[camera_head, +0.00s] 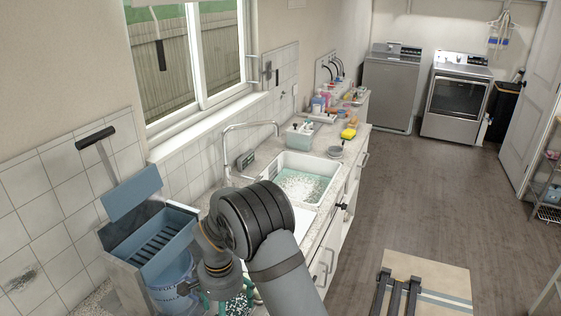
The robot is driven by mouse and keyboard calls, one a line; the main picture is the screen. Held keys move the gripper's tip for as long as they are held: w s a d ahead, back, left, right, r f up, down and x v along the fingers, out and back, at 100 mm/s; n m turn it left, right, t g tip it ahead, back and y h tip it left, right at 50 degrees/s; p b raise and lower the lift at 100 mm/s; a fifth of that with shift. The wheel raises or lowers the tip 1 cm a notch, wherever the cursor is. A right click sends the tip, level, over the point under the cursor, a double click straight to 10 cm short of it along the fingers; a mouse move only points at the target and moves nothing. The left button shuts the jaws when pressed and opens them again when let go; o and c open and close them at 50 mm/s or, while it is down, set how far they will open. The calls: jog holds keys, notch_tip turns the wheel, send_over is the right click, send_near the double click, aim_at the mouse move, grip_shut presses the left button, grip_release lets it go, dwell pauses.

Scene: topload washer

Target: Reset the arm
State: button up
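My arm reaches up from the bottom middle, a grey link with a dark ribbed joint, and bends down at a bronze-coloured wrist on the left. The wrist end is beside a blue bucket (172,287) at the lower left. My gripper's fingers cannot be made out clearly among the wrist, the bucket and the teal items below. I cannot tell whether it is open or shut, or whether it touches anything.
A counter with a white sink (329,167) and a tall faucet (226,146) lies just beyond my arm. A blue-grey utility basin (150,240) stands at the left wall. A washer (391,88) and a dryer (456,97) stand at the back.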

notch_tip(320, 180, down, 3)
jog(key=shift+s+f+p, duration=0.1)
jog(key=shift+f+p, duration=0.05)
jog(key=shift+p, duration=0.25)
jog(key=shift+w+a+r+b, duration=0.1)
jog(key=shift+w+r+b, duration=0.1)
jog(key=shift+r+b, duration=0.1)
jog(key=shift+s+r, duration=0.1)
jog(key=shift+r, duration=0.6)
